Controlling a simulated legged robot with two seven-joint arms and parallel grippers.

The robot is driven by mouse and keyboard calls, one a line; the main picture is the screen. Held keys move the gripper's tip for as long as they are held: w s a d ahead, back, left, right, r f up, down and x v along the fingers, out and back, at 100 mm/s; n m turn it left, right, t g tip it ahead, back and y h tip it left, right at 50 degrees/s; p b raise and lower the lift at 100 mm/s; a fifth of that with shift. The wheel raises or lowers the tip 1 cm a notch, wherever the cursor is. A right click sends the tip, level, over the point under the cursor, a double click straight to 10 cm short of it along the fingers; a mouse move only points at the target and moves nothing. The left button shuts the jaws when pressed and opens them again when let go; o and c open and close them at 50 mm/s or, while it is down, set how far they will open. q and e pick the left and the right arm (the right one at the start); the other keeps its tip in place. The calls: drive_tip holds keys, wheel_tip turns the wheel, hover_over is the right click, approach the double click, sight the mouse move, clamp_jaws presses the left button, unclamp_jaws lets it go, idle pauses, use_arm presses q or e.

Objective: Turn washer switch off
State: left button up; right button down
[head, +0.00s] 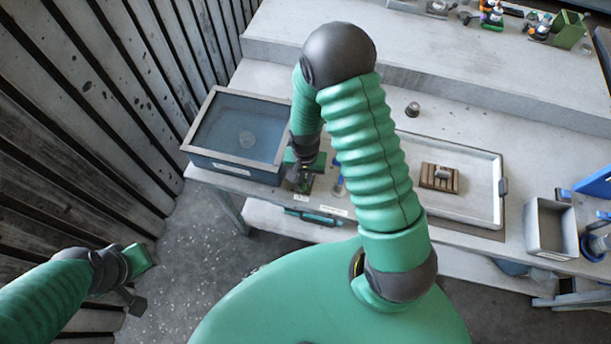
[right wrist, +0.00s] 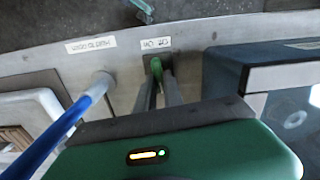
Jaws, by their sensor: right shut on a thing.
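The washer switch shows in the right wrist view as a small green lever (right wrist: 156,68), next to an upside-down label (right wrist: 158,43) that seems to read "On" and "Off". My right gripper (right wrist: 160,92) has its two grey fingers on either side of the lever and is shut on it. In the head view my right gripper (head: 300,183) is at the bench's front edge, beside the dark blue tank (head: 232,166), and largely hides the switch. I cannot tell which way the lever points. My left gripper (head: 134,282) hangs low at left, away from the bench; its jaw opening is unclear.
A blue rod (right wrist: 62,135) with a white end stands close beside my right gripper. A pale tray (head: 470,212) with a slatted wooden piece (head: 439,178) lies right of my arm. A grey bin (head: 550,229) stands further right. A slatted wall (head: 90,90) borders the left.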

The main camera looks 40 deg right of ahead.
drive_tip(key=n, duration=0.2)
drive_tip(key=w+n, duration=0.1)
drive_tip(key=n, duration=0.1)
drive_tip(key=shift+r+n, duration=0.15)
drive_tip(key=shift+n, duration=0.25)
idle(0.4)
drive_tip(key=c, duration=1.5)
unclamp_jaws()
drive_tip(key=shift+s, duration=0.15)
drive_tip(key=shift+o, duration=0.2)
wheel_tip(320, 180, up, 16)
drive_tip(key=b, duration=0.1)
drive_tip(key=shift+r, duration=0.25)
